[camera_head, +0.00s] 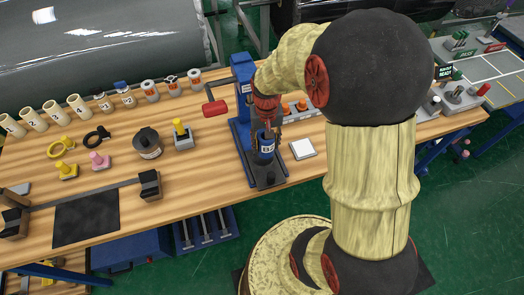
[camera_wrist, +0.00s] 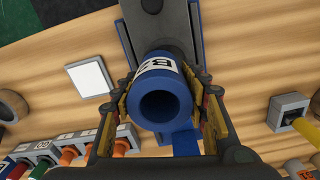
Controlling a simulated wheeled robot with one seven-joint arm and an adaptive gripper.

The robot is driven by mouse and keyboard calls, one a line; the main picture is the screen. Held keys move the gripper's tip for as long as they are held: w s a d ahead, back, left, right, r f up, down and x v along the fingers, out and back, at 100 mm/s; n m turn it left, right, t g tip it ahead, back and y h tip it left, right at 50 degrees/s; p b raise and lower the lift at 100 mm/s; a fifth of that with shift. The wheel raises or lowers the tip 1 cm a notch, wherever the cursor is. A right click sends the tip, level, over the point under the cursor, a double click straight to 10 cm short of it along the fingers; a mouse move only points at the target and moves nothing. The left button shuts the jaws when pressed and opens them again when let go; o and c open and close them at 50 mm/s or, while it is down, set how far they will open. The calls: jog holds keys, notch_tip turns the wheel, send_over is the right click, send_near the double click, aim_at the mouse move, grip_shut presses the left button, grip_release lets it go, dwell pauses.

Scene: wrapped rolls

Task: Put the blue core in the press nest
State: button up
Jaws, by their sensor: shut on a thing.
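The blue core (camera_head: 266,143) is an open-ended tube with a white lettered label. It also shows in the wrist view (camera_wrist: 163,105), where I look down into its open end. My gripper (camera_wrist: 166,92) is shut on it, one finger on each side. In the head view my gripper (camera_head: 266,112) is partly hidden by my arm. The press (camera_head: 243,68) is a blue upright with a red handle on a dark base. The core stands roughly upright over this base (camera_head: 269,182). The nest is hidden by the core, and I cannot tell whether the core is seated.
A white square pad (camera_head: 303,149) lies right of the press. A rack with orange-topped pieces (camera_head: 303,104) stands behind it. A grey block with a yellow-topped piece (camera_head: 182,138) and a dark canister (camera_head: 147,143) stand to the left. The red handle (camera_head: 215,108) sticks out leftward.

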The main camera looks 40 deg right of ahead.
aim_at(262, 150)
jog(key=shift+w+a+f, duration=0.25)
jog(key=shift+f, duration=0.1)
jog(key=shift+w+a+f+b, duration=0.15)
jog(key=shift+f+b, duration=0.1)
jog(key=shift+f, duration=0.7)
jog(key=shift+w+a+f+b, duration=0.1)
jog(key=shift+f+b, duration=0.1)
jog(key=shift+f, duration=0.7)
jog(key=shift+f, duration=0.15)
jog(key=o, duration=1.2)
jog(key=shift+o, duration=0.4)
notch_tip(262, 150, up, 12)
jog(key=p, duration=0.2)
